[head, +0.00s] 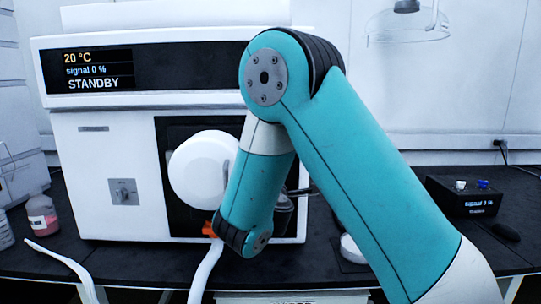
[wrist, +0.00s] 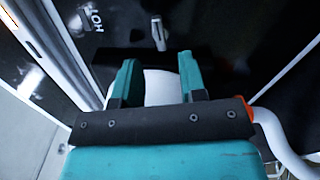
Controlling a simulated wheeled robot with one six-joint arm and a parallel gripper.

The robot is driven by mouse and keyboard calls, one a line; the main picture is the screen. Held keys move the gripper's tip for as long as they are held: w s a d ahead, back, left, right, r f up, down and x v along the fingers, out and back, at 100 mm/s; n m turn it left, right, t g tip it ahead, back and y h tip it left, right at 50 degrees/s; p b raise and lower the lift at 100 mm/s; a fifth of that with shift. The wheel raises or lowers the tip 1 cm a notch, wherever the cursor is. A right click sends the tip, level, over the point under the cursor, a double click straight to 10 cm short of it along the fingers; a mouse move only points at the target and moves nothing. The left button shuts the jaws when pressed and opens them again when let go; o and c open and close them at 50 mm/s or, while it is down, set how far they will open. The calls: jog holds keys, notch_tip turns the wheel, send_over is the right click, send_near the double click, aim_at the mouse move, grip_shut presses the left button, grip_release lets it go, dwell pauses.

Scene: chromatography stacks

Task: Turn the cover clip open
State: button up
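A small pale metal clip (wrist: 158,34) shows in the wrist view on a dark panel, beside white lettering that reads HOT; I take it to be the cover clip. It lies beyond the fingertips of my gripper (wrist: 157,64), near the middle, and looks apart from them. The two teal fingers stand wide apart. A white surface shows between them; I cannot tell what it is, and no grip on it shows. In the head view my arm hides the clip and the fingers, in front of the dark front opening (head: 178,128) of the white instrument (head: 80,150).
The instrument's display (head: 90,70) reads 20 °C, signal 0 %, STANDBY. A metal plate with a small knob (head: 122,191) is on its left front. A bottle with pink liquid (head: 42,215) stands left, a black box (head: 475,200) right, on the dark bench (head: 130,262).

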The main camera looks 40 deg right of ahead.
jog(key=p+x, duration=0.2)
jog(key=x, duration=0.5)
jog(key=shift+w+d, duration=0.2)
jog(key=shift+w, duration=0.05)
jog(key=c, duration=0.7)
jog(key=shift+f+m+b, duration=0.3)
jog(key=shift+m+b, duration=0.6)
jog(key=shift+b, duration=0.15)
jog(key=shift+r+m+b, duration=0.1)
jog(key=shift+m+b, duration=0.25)
jog(key=shift+m, duration=0.15)
jog(key=shift+r, duration=0.1)
jog(key=o, duration=0.7)
